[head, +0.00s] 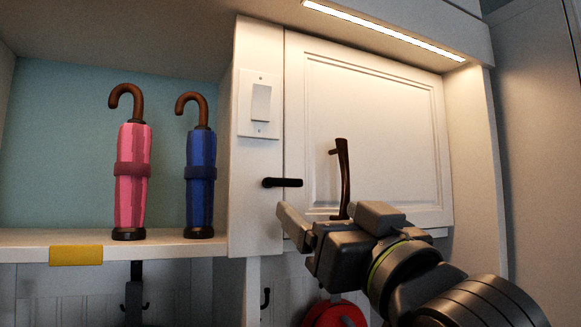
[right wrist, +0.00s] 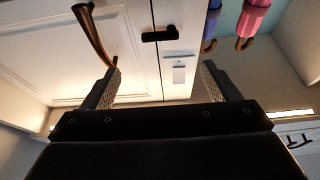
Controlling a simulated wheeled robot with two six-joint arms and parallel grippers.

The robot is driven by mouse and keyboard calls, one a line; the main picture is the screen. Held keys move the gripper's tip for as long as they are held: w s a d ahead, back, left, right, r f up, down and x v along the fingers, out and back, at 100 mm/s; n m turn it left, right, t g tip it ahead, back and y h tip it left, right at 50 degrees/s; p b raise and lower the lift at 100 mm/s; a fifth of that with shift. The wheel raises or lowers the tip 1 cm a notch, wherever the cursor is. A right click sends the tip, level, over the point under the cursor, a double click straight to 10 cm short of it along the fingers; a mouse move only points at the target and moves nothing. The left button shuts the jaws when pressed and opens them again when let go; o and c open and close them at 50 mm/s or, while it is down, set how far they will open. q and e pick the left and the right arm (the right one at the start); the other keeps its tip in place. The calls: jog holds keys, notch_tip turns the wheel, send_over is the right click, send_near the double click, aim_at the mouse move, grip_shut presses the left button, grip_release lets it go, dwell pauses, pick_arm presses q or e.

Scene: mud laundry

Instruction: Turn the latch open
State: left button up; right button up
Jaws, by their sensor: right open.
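The latch (head: 282,183) is a small black bar lying horizontally across the seam between the white frame panel and the white cabinet door (head: 380,110). It also shows in the right wrist view (right wrist: 160,36), where the scene appears upside down. My right gripper (head: 318,215) is open and empty, just below and to the right of the latch in the head view. In the right wrist view its two fingers (right wrist: 160,70) stand wide apart, with the latch beyond and between them, apart from both. My left gripper is not in view.
A dark curved door handle (head: 343,180) stands out from the door, close to my right gripper. A white switch plate (head: 260,104) is above the latch. Pink (head: 132,180) and blue (head: 200,180) umbrellas stand on the shelf at left. A red object (head: 335,313) is below.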

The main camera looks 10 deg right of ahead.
aim_at(285, 182)
jog(key=p+x, duration=0.4)
jog(key=x, duration=0.6)
jog(key=shift+r, duration=0.15)
jog(key=shift+p+x, duration=0.5)
jog(key=shift+x, duration=0.35)
jog(key=c, duration=1)
